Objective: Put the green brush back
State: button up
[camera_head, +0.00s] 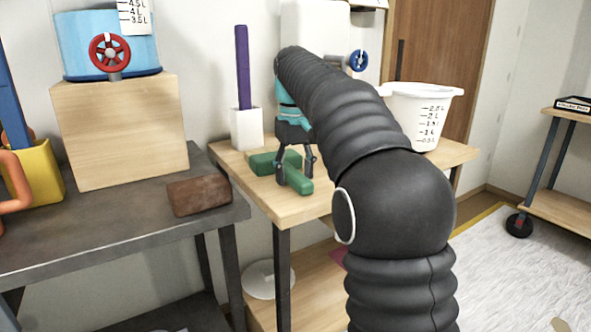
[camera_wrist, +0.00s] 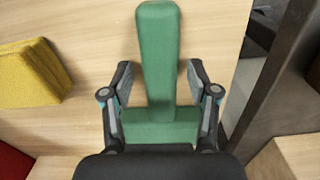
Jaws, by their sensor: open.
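The green brush (camera_head: 298,181) lies on the light wooden table (camera_head: 262,200), near its front-left edge. In the wrist view the green brush (camera_wrist: 158,55) looks T-shaped, with a long bar running away from a wider crosspiece close to my gripper. My gripper (camera_head: 296,172) points down over it. In the wrist view my gripper (camera_wrist: 162,82) is open, with one finger on each side of the long bar and gaps between. Part of the crosspiece is hidden by the gripper body.
A white holder (camera_head: 247,130) with an upright purple stick (camera_head: 242,65) stands behind the brush. A white measuring bucket (camera_head: 424,110) stands at the right. A yellow block (camera_wrist: 28,75) lies left of the brush. A brown brick (camera_head: 199,195) rests on the dark table (camera_head: 120,228).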

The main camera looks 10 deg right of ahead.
jog(key=shift+f+b, duration=0.25)
jog(key=shift+b, duration=0.15)
notch_tip(320, 180, up, 14)
jog(key=p, duration=0.6)
jog(key=shift+d, duration=0.4)
jog(key=shift+w, duration=0.1)
